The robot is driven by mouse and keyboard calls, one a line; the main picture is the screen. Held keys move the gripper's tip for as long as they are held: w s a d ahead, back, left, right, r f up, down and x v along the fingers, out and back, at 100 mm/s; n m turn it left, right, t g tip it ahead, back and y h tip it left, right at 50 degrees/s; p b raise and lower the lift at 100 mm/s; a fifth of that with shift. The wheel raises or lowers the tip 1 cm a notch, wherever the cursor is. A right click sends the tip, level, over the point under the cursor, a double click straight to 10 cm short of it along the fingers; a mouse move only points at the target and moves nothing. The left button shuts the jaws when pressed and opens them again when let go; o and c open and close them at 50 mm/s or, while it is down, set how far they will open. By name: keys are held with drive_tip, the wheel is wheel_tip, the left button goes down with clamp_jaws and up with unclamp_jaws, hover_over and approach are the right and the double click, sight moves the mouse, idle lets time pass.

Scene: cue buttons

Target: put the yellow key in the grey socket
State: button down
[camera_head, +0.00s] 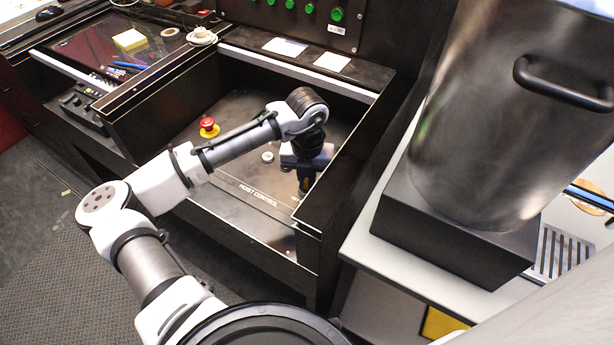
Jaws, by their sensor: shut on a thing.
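My gripper (304,187) points down over the right part of the sunken black panel (235,170), close to its right wall. It is shut on the yellow key (309,182), of which only a small yellowish bit shows between the fingers. The fingertips are low, at or just above the panel; I cannot tell whether the key touches anything. A small round grey fitting (267,157) sits on the panel to the left of the gripper. I cannot tell whether it is the grey socket or whether the socket is hidden under the gripper.
A red mushroom button (208,126) on a yellow base stands on the panel's left. Raised dark walls enclose the panel. A large metal cylinder (490,120) on a black base stands to the right. A cup (201,36) and yellow notes (130,39) lie on the left desk.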

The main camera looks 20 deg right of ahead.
drive_tip(key=shift+f, duration=0.1)
drive_tip(key=c, duration=1.9)
unclamp_jaws()
drive_tip(key=shift+f, duration=0.1)
drive_tip(key=shift+c, duration=0.2)
drive_tip(key=o, duration=0.4)
drive_tip(key=shift+o, duration=0.2)
wheel_tip(320, 180, up, 12)
drive_tip(key=b, duration=0.1)
drive_tip(key=shift+r, duration=0.25)
